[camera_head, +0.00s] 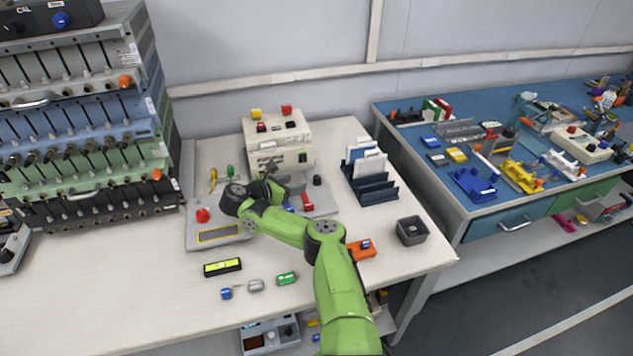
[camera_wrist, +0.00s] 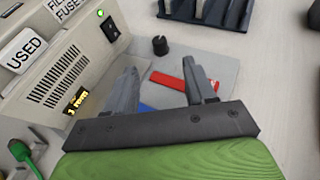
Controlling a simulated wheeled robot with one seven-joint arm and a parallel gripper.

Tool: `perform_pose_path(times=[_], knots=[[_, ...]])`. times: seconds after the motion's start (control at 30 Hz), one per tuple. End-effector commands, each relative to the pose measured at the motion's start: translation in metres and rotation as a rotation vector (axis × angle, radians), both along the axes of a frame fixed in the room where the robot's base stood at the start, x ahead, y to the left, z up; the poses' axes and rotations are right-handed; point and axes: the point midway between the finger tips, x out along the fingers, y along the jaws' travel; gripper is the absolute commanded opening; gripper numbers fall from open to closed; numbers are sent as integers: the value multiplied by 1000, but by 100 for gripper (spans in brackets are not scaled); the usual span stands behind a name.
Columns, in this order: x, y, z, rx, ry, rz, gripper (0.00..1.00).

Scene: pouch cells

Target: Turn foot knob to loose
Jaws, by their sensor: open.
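A small black knob (camera_wrist: 160,45) stands upright on the grey base plate (camera_wrist: 215,68) beside the machine; I take it as the foot knob. It also shows in the head view (camera_head: 317,180), right of my gripper (camera_head: 280,190). In the wrist view my gripper (camera_wrist: 160,68) is open, with nothing between its fingers. The knob is apart from them, beyond the fingertips. No loose or tight marking on the knob is readable. The beige machine (camera_head: 280,145) stands behind the plate.
A red bar (camera_wrist: 170,80) and a blue piece (camera_wrist: 147,107), partly hidden, lie near the fingers. A red button (camera_head: 203,215) is left on the base. A dark blue rack (camera_head: 372,188) and a grey bin (camera_head: 411,231) stand to the right.

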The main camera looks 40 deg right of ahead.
Motion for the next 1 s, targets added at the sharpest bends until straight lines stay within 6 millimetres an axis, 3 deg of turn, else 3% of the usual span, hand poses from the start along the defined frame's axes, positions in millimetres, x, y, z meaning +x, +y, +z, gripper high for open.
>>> perform_pose_path(times=[0.03,0.3,0.5,0.87,1.0], knots=[[-1,-13,-12,2,2,-6,55],[3,-76,-37,1,3,-1,55],[5,-110,-49,-3,2,2,55],[6,-119,-50,-2,2,6,55],[6,-118,-50,-2,2,6,33]])
